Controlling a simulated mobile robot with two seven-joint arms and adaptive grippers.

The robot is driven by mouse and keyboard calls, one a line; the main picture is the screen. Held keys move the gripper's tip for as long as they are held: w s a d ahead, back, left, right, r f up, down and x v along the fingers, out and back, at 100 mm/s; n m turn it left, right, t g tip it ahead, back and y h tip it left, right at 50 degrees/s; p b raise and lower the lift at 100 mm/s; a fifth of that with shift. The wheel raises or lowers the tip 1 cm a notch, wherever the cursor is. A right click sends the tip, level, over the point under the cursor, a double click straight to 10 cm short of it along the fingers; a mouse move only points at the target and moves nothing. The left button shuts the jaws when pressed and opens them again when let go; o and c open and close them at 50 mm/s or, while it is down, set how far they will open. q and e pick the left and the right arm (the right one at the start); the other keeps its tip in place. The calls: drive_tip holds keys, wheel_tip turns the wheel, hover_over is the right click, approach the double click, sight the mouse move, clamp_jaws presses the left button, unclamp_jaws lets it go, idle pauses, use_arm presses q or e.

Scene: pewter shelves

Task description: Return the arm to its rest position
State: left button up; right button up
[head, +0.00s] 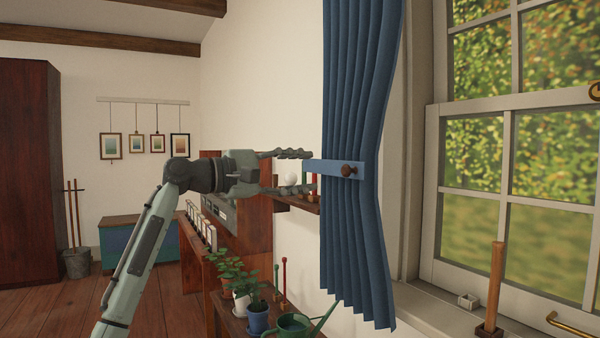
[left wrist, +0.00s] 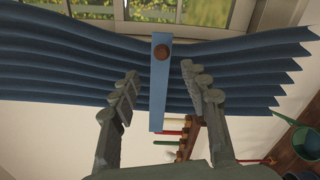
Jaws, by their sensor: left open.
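My left arm reaches in from the left in the head view. Its gripper (head: 292,172) is open, with its fingers pointing right toward the blue curtain (head: 355,90). A light blue tieback strap (head: 325,168) with a round brown knob (head: 348,170) lies across the curtain. In the left wrist view, the open fingers (left wrist: 158,88) stand apart on either side of the strap (left wrist: 157,95), and the knob (left wrist: 162,53) is beyond the fingertips. The fingers appear clear of the strap. My right gripper is in neither view.
A small wall shelf (head: 306,202) with a white round object (head: 291,179) is close behind the gripper. Potted plants (head: 238,277) and a green watering can (head: 294,325) stand below. The window (head: 525,150) is at the right. The floor (head: 50,305) at left is open.

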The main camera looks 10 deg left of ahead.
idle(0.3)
